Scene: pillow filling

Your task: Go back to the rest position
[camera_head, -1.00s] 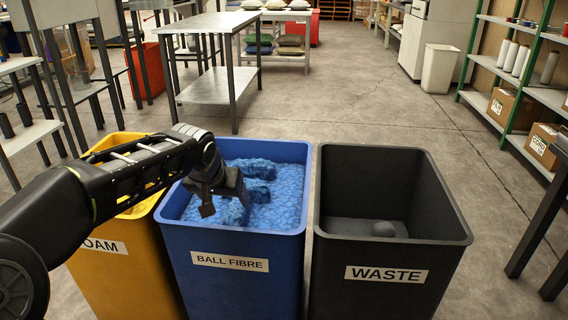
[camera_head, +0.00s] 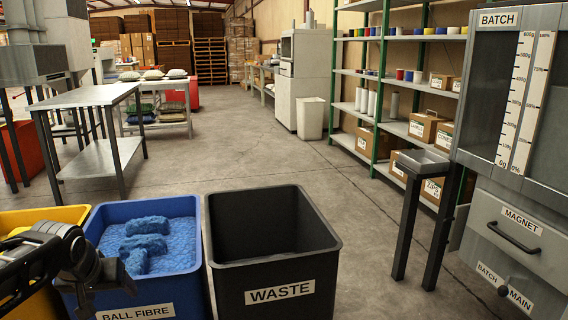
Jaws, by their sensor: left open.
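My left gripper (camera_head: 103,282) is at the lower left, over the front rim of the blue BALL FIBRE bin (camera_head: 180,288). It is open, and nothing shows between its fingers. My left forearm lies across the yellow bin (camera_head: 45,217) at the left edge. Blue fibre with several raised clumps (camera_head: 146,243) fills the blue bin. The black WASTE bin (camera_head: 322,283) stands to the right of the blue bin, its interior dark. My right gripper is not in view.
A metal table (camera_head: 93,97) stands at the back left, before a shelf with folded pillows (camera_head: 160,118). At right are the batch cabinet (camera_head: 515,215), a small metal stand (camera_head: 424,160) and green-framed shelving (camera_head: 385,80). The floor (camera_head: 255,155) behind the bins is clear.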

